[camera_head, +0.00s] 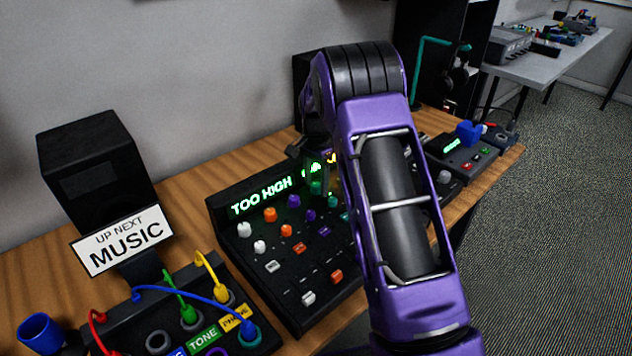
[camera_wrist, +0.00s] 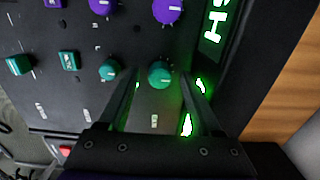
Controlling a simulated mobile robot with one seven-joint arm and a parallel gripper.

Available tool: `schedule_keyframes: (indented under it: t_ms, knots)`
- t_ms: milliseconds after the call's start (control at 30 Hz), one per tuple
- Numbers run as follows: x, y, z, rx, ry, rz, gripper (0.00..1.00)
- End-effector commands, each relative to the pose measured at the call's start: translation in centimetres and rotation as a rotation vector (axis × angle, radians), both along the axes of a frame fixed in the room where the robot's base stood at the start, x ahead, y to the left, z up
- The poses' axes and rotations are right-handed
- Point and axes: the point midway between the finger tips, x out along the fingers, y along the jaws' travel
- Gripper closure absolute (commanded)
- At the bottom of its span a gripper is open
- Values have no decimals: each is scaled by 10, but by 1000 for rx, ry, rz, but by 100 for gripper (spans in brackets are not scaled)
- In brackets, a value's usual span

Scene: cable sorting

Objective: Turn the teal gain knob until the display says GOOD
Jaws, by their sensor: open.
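The mixer (camera_head: 250,217) lies on the wooden bench, and its green display (camera_head: 262,196) reads TOO HIGH. In the wrist view part of the lit display (camera_wrist: 216,22) shows at the top right. A round teal knob (camera_wrist: 160,73) with a pale pointer mark sits between my gripper's (camera_wrist: 159,78) fingertips, one finger on each side. The jaws are open, with visible gaps to the knob. A second teal knob (camera_wrist: 109,70) lies just outside the left finger. In the head view my arm covers much of the mixer's right side.
Purple knobs (camera_wrist: 168,10) and teal square buttons (camera_wrist: 68,60) are close by on the panel. A patch box with coloured cables (camera_head: 190,310), a MUSIC sign (camera_head: 122,240) and a black speaker (camera_head: 95,165) stand left. A small device (camera_head: 465,155) with a blue block stands right.

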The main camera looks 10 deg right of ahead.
Motion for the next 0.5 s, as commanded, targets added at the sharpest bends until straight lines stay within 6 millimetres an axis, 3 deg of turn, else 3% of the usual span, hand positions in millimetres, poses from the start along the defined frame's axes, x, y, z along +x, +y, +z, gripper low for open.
schedule_keyframes:
  t_ms: [67, 400, 500]
  knots:
    - [0, 0, 0, 0, 0, 0, 38]
    - [0, 0, 0, 0, 0, 0, 99]
    - [0, 0, 0, 0, 0, 0, 100]
